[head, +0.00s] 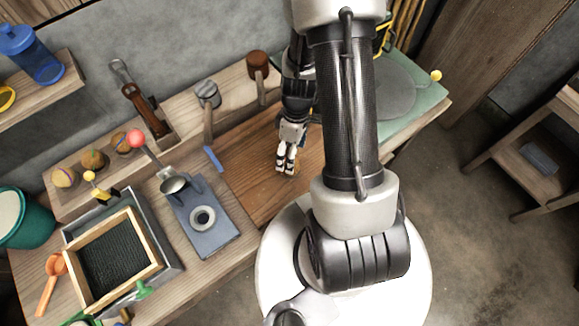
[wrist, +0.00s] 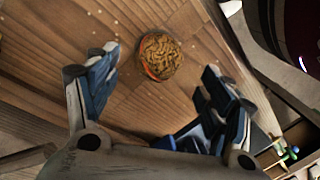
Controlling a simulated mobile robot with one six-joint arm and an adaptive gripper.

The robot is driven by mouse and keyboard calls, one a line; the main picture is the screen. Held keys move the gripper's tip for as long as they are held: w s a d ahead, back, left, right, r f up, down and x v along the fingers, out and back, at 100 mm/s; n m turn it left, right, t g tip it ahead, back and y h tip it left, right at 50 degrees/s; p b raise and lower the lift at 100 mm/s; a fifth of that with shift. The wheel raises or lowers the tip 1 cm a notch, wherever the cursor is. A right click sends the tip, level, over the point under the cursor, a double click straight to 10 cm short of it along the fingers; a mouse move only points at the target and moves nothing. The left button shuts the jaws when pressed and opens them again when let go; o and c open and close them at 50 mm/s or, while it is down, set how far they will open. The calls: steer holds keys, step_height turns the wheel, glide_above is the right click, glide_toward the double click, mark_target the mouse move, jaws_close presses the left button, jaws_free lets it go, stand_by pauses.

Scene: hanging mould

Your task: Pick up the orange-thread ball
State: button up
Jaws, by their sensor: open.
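The orange-thread ball (wrist: 160,53) is a round, brown, rough-textured ball with an orange-red band on its left side. It rests on the wooden board in the wrist view, between and beyond my fingertips. My gripper (wrist: 163,76) is open, with one finger on each side of the ball and gaps between; nothing is held. In the head view my gripper (head: 286,164) points down over the brown board (head: 262,178), and its fingers mostly hide the ball.
Several similar balls (head: 93,159) sit in a wooden rack at the left. A blue-grey plate with a ring (head: 203,218) and a framed dark tray (head: 112,255) lie left of the board. Mallets (head: 207,94) stand behind. A green mat (head: 415,98) lies at the right.

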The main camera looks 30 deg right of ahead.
steer(key=f, duration=0.1)
steer(key=f+b, duration=0.1)
steer(key=f, duration=0.1)
steer(key=f+b, duration=0.1)
steer(key=f, duration=0.1)
steer(key=shift+s+a+f, duration=0.2)
steer(key=shift+s+a, duration=0.1)
steer(key=shift+r, duration=0.1)
steer(key=c, duration=1.2)
